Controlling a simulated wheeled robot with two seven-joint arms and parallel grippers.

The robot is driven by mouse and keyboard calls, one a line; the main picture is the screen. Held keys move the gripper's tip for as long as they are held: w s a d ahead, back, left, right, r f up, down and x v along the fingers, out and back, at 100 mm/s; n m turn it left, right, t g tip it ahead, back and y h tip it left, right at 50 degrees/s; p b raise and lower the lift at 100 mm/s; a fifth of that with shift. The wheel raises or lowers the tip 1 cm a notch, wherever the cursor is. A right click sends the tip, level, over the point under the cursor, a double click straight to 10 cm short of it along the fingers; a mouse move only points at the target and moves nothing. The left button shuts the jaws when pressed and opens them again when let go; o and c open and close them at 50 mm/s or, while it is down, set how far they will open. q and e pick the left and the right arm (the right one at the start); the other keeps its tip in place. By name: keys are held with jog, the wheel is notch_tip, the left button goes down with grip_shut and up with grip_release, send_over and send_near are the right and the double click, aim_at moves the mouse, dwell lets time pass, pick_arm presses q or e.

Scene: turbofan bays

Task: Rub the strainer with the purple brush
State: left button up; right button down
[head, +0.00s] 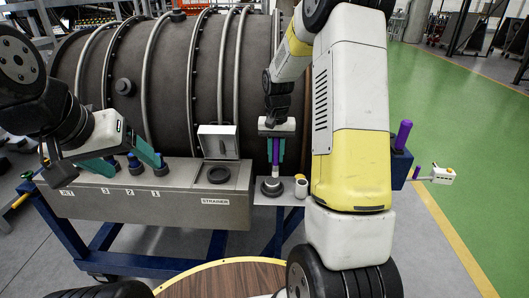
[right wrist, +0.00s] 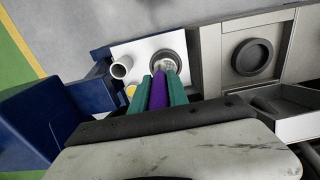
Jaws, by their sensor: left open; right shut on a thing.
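My right gripper (head: 276,150) is shut on the purple brush (head: 276,152), held upright with its lower end down at the strainer (head: 271,189). The strainer is a round dark-rimmed piece on a pale plate. In the right wrist view, the brush (right wrist: 158,92) sits between the teal fingers (right wrist: 159,92), and the pale-centred strainer (right wrist: 167,62) lies just beyond their tips. I cannot tell whether the brush touches it. My left gripper (head: 124,160) is open and empty, over the left part of the grey bench, close to dark numbered fittings.
A white cup (head: 300,187) stands right of the strainer. A purple cylinder (head: 403,135) rises by the blue bin (head: 399,168). The large engine casing blocks the back.

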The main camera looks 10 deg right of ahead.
jog(key=shift+r, duration=1.65)
